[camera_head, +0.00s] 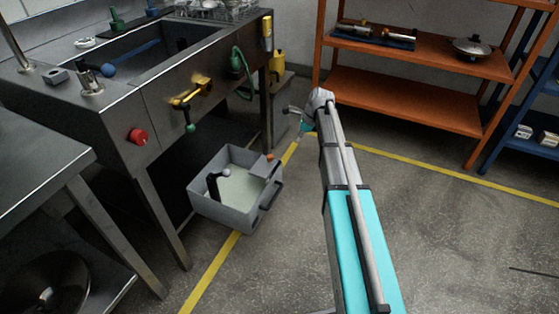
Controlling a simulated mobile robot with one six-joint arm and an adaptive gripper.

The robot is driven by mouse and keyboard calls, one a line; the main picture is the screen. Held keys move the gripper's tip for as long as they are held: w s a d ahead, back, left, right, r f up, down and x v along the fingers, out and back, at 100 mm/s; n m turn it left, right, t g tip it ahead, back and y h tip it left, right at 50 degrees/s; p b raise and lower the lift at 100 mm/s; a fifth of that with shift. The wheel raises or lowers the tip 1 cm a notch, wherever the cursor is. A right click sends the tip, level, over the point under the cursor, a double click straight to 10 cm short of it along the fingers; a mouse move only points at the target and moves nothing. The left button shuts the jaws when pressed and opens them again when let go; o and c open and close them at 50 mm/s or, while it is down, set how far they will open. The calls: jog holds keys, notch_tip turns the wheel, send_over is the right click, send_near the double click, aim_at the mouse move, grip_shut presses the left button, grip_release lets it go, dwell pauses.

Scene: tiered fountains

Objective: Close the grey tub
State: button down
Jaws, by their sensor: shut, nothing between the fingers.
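The grey tub (222,216) stands on the floor in front of the steel sink bench. Its top is uncovered and its pale inside shows. A black upright piece (213,186) and a light grey ball (226,173) show within it. A small grey block with an orange knob (270,157) sits at its right back rim, and a black handle (270,194) is on its right side. My gripper (299,135) is small and partly hidden at the far end of my arm. It is shut and empty, to the right of and behind the tub, apart from it in the picture.
The sink bench (160,125) has a brass tap (190,93) and red knob (138,136) on its front. An orange shelf (400,98) stands at the back, a blue shelf (520,130) at right.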

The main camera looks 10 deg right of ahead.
jog(key=shift+f, duration=0.2)
dwell(0.4)
jog(key=b, duration=0.9)
send_near(274, 162)
jog(key=shift+x, duration=2.45)
jog(key=shift+s, duration=0.1)
jog(key=shift+d, duration=0.15)
